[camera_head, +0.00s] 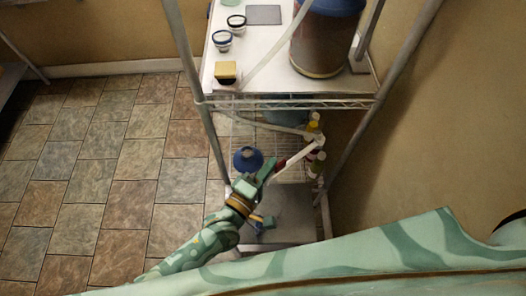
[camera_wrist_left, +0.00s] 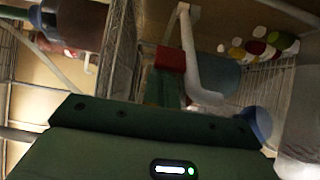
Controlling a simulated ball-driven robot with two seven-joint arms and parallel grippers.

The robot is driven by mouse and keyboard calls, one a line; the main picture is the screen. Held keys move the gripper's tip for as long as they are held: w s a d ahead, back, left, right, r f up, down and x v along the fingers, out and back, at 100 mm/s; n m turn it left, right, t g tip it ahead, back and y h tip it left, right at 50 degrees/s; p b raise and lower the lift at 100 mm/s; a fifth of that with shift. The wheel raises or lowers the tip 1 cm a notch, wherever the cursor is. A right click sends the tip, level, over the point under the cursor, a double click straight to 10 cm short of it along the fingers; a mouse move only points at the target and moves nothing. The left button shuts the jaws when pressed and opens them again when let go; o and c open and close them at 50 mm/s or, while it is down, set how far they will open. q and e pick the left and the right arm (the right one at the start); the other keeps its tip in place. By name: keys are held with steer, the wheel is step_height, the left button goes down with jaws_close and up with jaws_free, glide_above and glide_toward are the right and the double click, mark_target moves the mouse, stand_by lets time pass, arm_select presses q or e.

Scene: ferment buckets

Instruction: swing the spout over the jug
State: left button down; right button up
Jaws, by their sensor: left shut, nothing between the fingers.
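A blue round-topped vessel (camera_head: 248,157), possibly the jug, stands left of the spout. In the left wrist view a blue part (camera_wrist_left: 257,122) shows at the right.
The top shelf (camera_head: 265,85) bears a brown bucket (camera_head: 318,45) with a blue lid, a yellow block (camera_head: 226,70) and small jars. Several small bottles (camera_head: 318,161) stand right of the spout. Rack posts flank the shelf; tiled floor (camera_head: 110,170) lies open at left.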

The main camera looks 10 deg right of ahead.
arm_select(q)
steer(key=shift+s+d+f, duration=0.2)
steer(key=shift+s+d, duration=0.05)
steer(key=shift+s, duration=0.5)
steer(key=shift+f, duration=0.1)
steer(key=shift+s, duration=0.1)
steer(key=p+v, duration=0.1)
steer(key=v, duration=1.4)
steer(key=shift+a+r+p, duration=0.25)
steer(key=shift+a+p, duration=0.15)
steer(key=shift+a, duration=0.2)
